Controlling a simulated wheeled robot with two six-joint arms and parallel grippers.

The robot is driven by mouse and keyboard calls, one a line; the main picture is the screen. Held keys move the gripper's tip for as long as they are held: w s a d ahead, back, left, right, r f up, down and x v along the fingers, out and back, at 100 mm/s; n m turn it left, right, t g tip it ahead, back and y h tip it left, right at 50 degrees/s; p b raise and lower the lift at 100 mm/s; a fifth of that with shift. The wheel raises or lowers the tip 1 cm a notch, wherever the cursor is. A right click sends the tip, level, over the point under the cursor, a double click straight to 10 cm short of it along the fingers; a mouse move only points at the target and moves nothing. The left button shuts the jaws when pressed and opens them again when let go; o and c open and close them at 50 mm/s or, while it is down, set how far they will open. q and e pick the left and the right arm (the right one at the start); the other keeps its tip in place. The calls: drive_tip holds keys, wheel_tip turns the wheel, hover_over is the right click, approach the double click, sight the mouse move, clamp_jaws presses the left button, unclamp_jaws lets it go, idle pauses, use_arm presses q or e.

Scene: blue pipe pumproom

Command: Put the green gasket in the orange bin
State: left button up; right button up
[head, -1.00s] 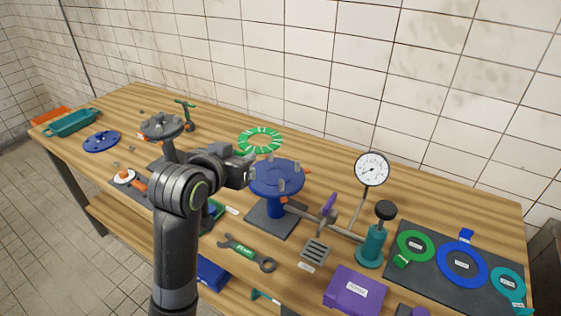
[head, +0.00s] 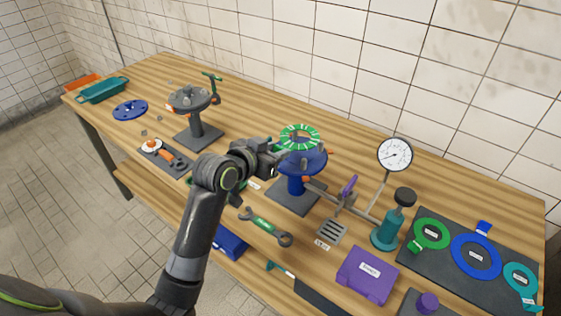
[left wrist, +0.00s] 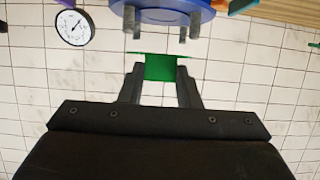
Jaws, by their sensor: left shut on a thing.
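The green gasket (head: 300,127), a ring with pale marks, shows over the back of the blue flange stand (head: 313,163). It looks raised above the flange; whether it touches cannot be told. My left gripper (head: 278,154) is at the ring's near left side. In the left wrist view my left gripper (left wrist: 160,82) is shut on a green tab of the gasket (left wrist: 160,68), and the ring is seen nearly edge-on. The blue flange (left wrist: 165,12) is close by there. The orange bin (head: 82,81) stands at the table's far left end. My right gripper is not in view.
A teal bin (head: 103,91) stands before the orange bin. A grey flange stand (head: 196,130) is left of my arm. A gauge (head: 395,154), teal pump (head: 387,232) and purple box (head: 367,275) are to the right. Another green ring (head: 432,234) lies on a dark mat.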

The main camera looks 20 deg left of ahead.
use_arm(q)
wheel_tip(320, 180, down, 5)
drive_tip(key=shift+f+p, duration=0.15)
drive_tip(key=shift+p, duration=0.55)
drive_tip(key=shift+f, duration=0.2)
drive_tip(key=o, duration=1)
